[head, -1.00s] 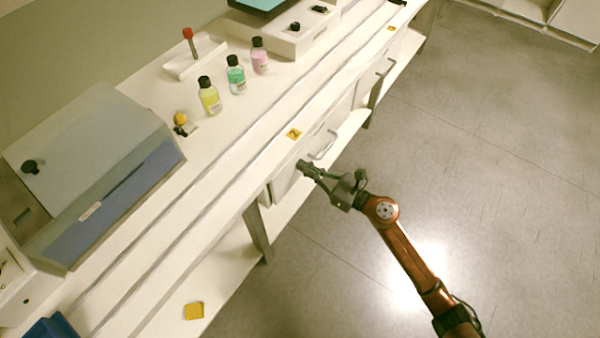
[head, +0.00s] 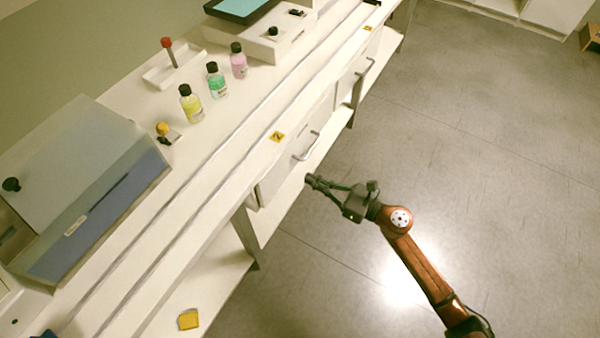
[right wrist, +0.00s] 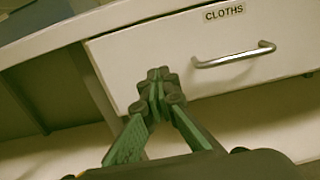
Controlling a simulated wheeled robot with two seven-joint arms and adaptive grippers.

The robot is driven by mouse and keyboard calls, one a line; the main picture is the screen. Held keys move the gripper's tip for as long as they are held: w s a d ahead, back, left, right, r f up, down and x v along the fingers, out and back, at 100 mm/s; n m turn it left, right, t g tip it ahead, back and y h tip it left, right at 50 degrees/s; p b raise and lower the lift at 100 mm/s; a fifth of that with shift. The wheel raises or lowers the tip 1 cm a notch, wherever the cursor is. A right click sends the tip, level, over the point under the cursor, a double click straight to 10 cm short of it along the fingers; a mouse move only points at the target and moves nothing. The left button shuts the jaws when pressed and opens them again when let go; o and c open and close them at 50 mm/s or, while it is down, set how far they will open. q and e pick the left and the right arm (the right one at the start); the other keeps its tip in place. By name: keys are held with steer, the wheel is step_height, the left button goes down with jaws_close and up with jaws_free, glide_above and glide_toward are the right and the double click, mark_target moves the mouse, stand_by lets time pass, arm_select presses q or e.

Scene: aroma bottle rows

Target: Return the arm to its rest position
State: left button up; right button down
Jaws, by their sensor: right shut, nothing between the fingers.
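My right gripper (head: 311,181) is shut and empty. In the head view it is out over the floor, in front of the bench, close to the drawer with the metal handle (head: 307,146). In the right wrist view its closed fingertips (right wrist: 158,77) show in front of the white drawer (right wrist: 180,62) labelled CLOTHS, left of and below its handle (right wrist: 235,57). I cannot tell the exact gap to the drawer front. My left gripper is not in view.
Yellow (head: 190,104), green (head: 217,81) and pink (head: 238,61) bottles stand in a row on the white bench. A grey-blue machine (head: 85,185) stands at left. A yellow item (head: 189,319) lies on the lower shelf. The floor (head: 480,150) at right is open.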

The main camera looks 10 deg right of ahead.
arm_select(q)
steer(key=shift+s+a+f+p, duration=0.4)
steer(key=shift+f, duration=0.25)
arm_select(e)
steer(key=v, duration=0.6)
steer(key=shift+d, duration=0.1)
